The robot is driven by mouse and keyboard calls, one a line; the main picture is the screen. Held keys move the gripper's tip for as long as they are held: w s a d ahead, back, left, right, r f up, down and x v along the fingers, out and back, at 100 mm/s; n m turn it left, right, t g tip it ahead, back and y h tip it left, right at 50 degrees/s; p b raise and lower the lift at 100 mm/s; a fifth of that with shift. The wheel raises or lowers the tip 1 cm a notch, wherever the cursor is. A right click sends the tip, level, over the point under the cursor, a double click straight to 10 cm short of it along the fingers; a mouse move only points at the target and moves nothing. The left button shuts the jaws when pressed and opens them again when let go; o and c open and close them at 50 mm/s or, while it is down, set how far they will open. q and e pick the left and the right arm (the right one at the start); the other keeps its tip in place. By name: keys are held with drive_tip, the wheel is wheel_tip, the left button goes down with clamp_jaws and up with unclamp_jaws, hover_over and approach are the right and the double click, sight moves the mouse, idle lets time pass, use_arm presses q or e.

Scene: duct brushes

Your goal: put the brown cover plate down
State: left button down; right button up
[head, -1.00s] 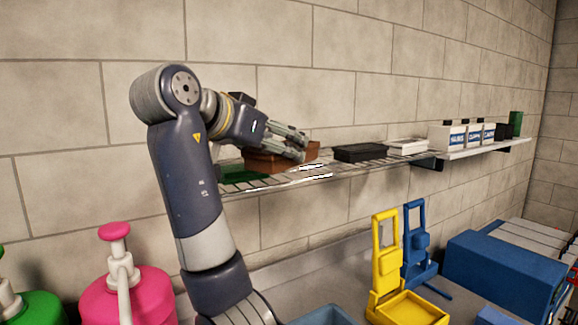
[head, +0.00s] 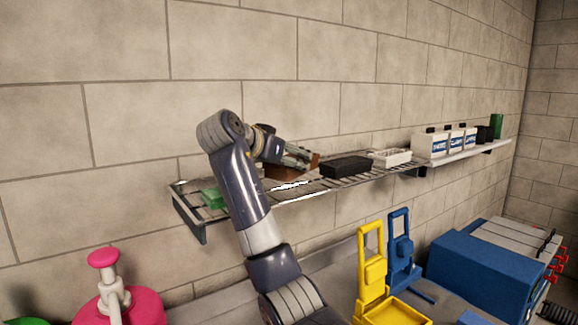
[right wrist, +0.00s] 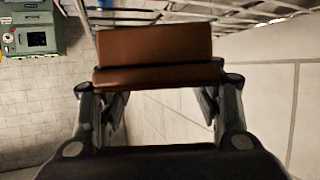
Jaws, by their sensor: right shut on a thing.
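My right gripper (head: 306,161) is shut on the brown cover plate (head: 287,173) at the wire shelf (head: 330,182) on the wall. In the right wrist view the plate (right wrist: 155,50) sits between the two fingers, with the shelf wires beyond it. My fingers and arm hide part of the plate in the head view. I cannot tell whether the plate touches the shelf. My left gripper is not in view.
A black box (head: 346,167) stands just right of the plate, then a white tray (head: 391,157) and white bottles (head: 440,144). A green item (head: 212,198) lies at the shelf's left end. Yellow (head: 371,270) and blue (head: 399,250) stands are below.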

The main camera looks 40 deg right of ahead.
wheel_tip(320, 180, down, 3)
drive_tip(key=shift+r+p, duration=0.1)
drive_tip(key=shift+p, duration=0.45)
drive_tip(key=shift+f, duration=0.35)
drive_tip(key=o, duration=1.2)
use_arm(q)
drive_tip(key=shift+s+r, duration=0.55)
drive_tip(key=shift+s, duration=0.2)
use_arm(e)
drive_tip(key=shift+o, duration=0.2)
